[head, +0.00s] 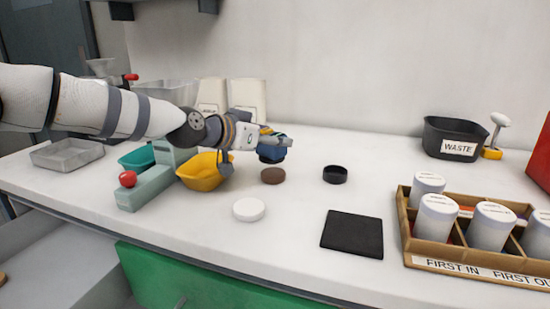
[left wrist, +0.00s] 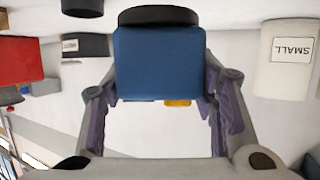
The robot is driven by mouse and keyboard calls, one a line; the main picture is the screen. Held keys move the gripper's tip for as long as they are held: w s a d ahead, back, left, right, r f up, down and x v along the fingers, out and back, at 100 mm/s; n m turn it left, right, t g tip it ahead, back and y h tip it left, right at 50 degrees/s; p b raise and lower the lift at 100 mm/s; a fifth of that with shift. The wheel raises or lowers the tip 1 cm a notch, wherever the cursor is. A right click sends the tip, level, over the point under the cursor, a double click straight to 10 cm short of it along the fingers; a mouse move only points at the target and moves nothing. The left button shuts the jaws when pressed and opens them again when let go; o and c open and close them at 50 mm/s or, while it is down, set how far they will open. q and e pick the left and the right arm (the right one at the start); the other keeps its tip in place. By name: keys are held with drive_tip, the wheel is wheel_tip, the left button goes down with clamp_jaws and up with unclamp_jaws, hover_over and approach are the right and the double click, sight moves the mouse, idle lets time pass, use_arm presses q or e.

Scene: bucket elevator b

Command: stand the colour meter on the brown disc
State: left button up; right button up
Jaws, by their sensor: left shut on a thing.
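The colour meter (head: 272,153) is a blue block with a dark round end, which faces down in the head view. My left gripper (head: 268,139) is shut on it. In the left wrist view the blue body (left wrist: 160,62) sits between the two fingers, with the black round end (left wrist: 158,15) at the top of the picture. The brown disc (head: 273,175) lies flat on the white bench, its top bare. The meter appears just behind and above the disc, apart from it; its exact height is hard to tell. My right gripper is not in view.
A yellow bowl (head: 203,171) and a teal stand with a red knob (head: 145,188) are left of the disc. A white disc (head: 249,209), black round dish (head: 335,174) and black mat (head: 352,234) lie nearby. A wooden jar rack (head: 408,225) stands right, a waste bin (head: 455,138) behind.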

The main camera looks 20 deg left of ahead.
sight(273, 152)
use_arm(q)
drive_tip(key=shift+w+f, duration=0.25)
drive_tip(key=shift+w, duration=0.05)
drive_tip(key=shift+w+f+b, duration=0.15)
drive_tip(key=shift+f+b, duration=0.2)
drive_tip(key=shift+f, duration=1.4)
drive_tip(key=o, duration=1.7)
drive_tip(key=shift+c, duration=0.2)
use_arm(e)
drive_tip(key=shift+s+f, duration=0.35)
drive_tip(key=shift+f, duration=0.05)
use_arm(q)
drive_tip(key=shift+r, duration=0.15)
drive_tip(key=p+v, duration=0.3)
drive_tip(key=v, duration=0.9)
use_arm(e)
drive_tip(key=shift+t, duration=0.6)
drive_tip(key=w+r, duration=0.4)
